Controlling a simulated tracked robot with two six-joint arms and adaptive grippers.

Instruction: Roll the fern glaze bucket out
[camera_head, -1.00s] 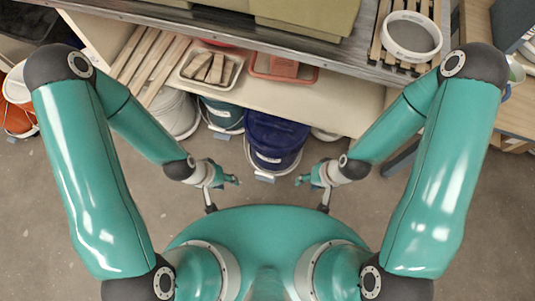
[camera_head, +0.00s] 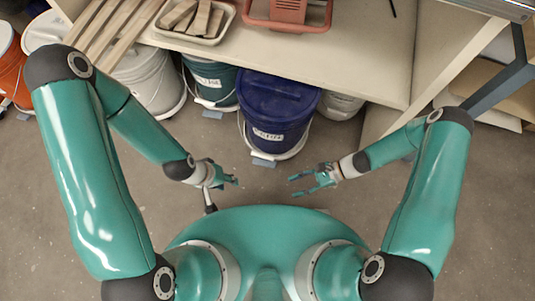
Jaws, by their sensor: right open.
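A dark green bucket (camera_head: 213,80), the only green one, stands on the floor under the shelf's front edge, its top partly covered by the shelf. It sits on a low pale base, and its label is too small to read. My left gripper (camera_head: 234,181) is below it in the picture, apart from it and over bare floor; I cannot tell whether its jaws are apart. My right gripper (camera_head: 294,185) is open and empty, below and right of the blue bucket (camera_head: 277,112), not touching it.
The blue bucket stands close right of the green one, and a white bucket (camera_head: 150,82) close left. A grey bucket (camera_head: 340,105) is behind right. The shelf (camera_head: 365,50) overhangs them. An orange bucket (camera_head: 12,70) is far left. Floor (camera_head: 265,190) before the buckets is clear.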

